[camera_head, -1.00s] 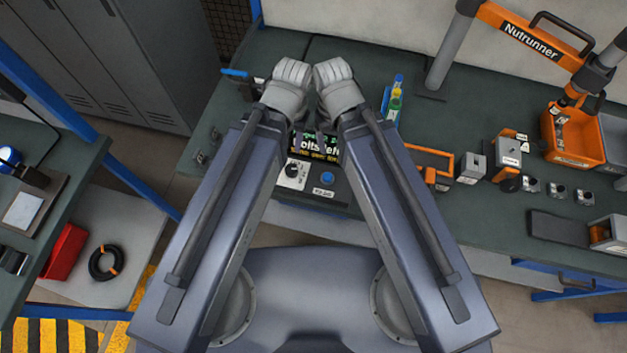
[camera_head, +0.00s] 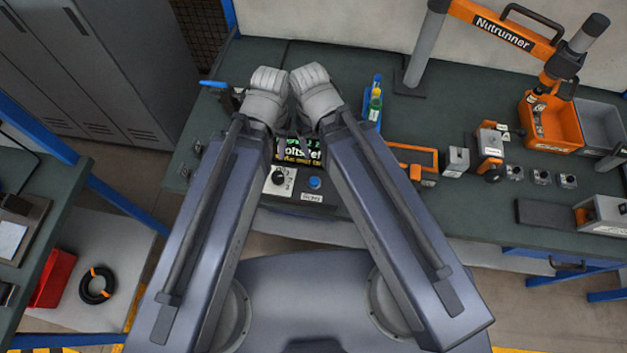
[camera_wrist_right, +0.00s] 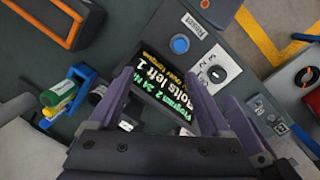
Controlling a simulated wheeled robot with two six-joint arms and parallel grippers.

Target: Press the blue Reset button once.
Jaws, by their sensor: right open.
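The blue Reset button (camera_head: 315,183) sits on a grey control box at the bench's front edge, right of a black rotary knob (camera_head: 279,178). In the right wrist view the button (camera_wrist_right: 180,44) is clear, beside a white label reading Reset. A lit display (camera_wrist_right: 160,85) reads "Program 2" and "Bolts left 1". My right gripper (camera_wrist_right: 158,76) has its fingers spread and empty over the display, apart from the button. In the head view my forearms partly cover the display, and neither gripper's fingers can be made out.
A bottle holder (camera_head: 374,105), an orange frame (camera_head: 413,158) and several small fixtures stand right of the box. An orange bin (camera_head: 556,122) and the nutrunner arm (camera_head: 503,32) are farther right. A second bench (camera_head: 50,200) stands at left. Floor shows in front of the main bench.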

